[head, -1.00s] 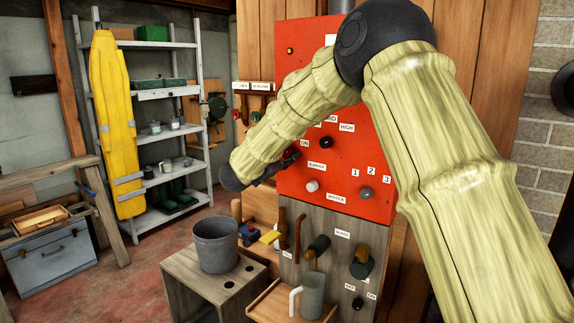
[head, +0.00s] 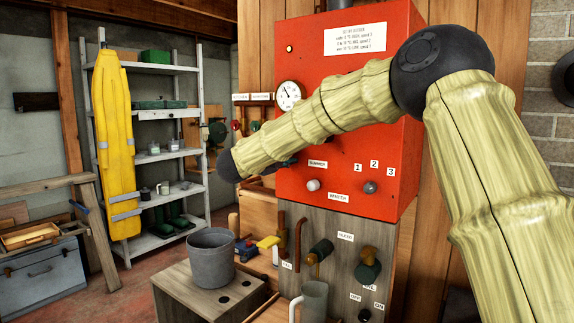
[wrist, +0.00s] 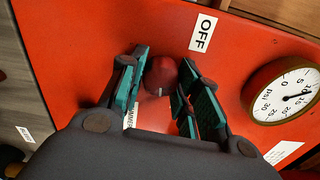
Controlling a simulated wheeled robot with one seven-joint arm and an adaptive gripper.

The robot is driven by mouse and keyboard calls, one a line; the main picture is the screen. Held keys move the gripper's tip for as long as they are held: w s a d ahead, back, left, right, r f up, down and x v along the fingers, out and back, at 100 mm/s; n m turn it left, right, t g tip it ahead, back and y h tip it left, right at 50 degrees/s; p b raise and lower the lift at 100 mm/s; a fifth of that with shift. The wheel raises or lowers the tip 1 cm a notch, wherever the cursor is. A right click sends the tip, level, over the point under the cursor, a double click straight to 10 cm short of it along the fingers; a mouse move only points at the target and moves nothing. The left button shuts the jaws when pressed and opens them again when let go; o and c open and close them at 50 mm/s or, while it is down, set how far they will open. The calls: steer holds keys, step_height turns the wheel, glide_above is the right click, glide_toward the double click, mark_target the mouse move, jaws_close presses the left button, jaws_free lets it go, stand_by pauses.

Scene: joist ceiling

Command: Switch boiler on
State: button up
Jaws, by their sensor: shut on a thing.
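The boiler's red panel (head: 400,150) fills the middle of the head view and lies behind my gripper in the wrist view (wrist: 70,60). A dark red round knob (wrist: 163,75) with a small white mark sits on it near a white OFF label (wrist: 203,33). My gripper (wrist: 160,85) has its green-padded fingers on either side of this knob and is shut on it. In the head view the gripper (head: 278,168) is at the panel's left edge, mostly behind my arm, and the knob is hidden.
A pressure gauge (head: 289,95) is on the panel above my arm. A white knob (head: 313,185) and a grey knob (head: 369,187) are below it. Pipes and valves (head: 368,265) project from the wooden cabinet underneath.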

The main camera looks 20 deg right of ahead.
steer(key=shift+f+m+b, duration=0.25)
steer(key=shift+m+b, duration=0.35)
steer(key=shift+m, duration=0.1)
steer(key=shift+r, duration=0.1)
steer(key=o, duration=1)
steer(key=v, duration=1.2)
